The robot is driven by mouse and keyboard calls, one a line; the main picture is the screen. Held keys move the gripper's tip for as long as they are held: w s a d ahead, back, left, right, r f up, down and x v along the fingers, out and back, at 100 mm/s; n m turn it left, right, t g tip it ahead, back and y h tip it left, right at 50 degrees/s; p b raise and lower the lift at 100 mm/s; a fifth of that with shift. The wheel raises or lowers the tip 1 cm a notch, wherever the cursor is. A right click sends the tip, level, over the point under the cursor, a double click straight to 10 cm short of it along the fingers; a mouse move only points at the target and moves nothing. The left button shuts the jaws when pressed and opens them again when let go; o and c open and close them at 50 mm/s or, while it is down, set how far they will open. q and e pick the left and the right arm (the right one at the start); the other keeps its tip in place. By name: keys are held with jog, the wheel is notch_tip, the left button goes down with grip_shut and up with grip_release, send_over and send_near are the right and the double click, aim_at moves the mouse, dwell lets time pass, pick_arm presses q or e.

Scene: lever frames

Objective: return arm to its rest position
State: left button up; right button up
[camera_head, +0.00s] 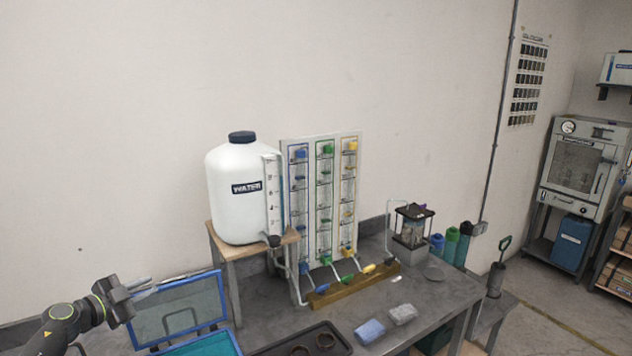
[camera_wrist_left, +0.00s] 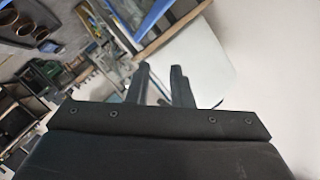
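My left arm (camera_head: 62,325) comes in at the lower left of the head view. My left gripper (camera_head: 152,287) is raised in front of the open blue-framed lid, pointing right. In the left wrist view its two dark fingers (camera_wrist_left: 160,78) stand apart with a gap between them and nothing held. My right arm and gripper are not in view.
A blue-framed case lid (camera_head: 180,309) stands behind my left gripper. A white water tank (camera_head: 233,195) sits on a wooden stand beside a valve panel (camera_head: 312,190). A dark tray (camera_head: 275,350) and two cloth-like packets (camera_head: 370,331) lie on the grey bench (camera_head: 440,305).

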pick_arm(q)
jog(key=s+d+f+n+g+y, duration=0.15)
jog(key=s+f+n+y, duration=0.3)
jog(key=s, duration=0.45)
jog(key=s+d+f+n+g+y, duration=0.1)
jog(key=s+d+f+n+y, duration=0.1)
jog(key=s+f+n+y, duration=0.45)
jog(key=s+d+f+n+g+y, duration=0.1)
jog(key=s+n+y, duration=0.15)
jog(key=s, duration=0.85)
jog(key=s+d+f+g+h, duration=0.1)
jog(key=s+d+g+h, duration=0.3)
jog(key=s, duration=0.7)
jog(key=s+d+f+g+h, duration=0.1)
jog(key=s+d+f+g, duration=0.15)
jog(key=s+d, duration=0.6)
jog(key=s+a+f+g+b, duration=0.15)
jog(key=f+b, duration=0.25)
jog(key=f, duration=1.2)
jog(key=s+a+f+g+b, duration=0.15)
jog(key=f+b, duration=0.25)
jog(key=f, duration=1.3)
jog(key=s+f+b, duration=0.3)
jog(key=s+f, duration=0.4)
jog(key=f, duration=0.3)
jog(key=s+f+b, duration=0.3)
jog(key=s+f, duration=0.4)
jog(key=f, duration=0.4)
jog(key=shift+d+f+n+h, duration=0.2)
jog(key=shift+d+n+h, duration=0.25)
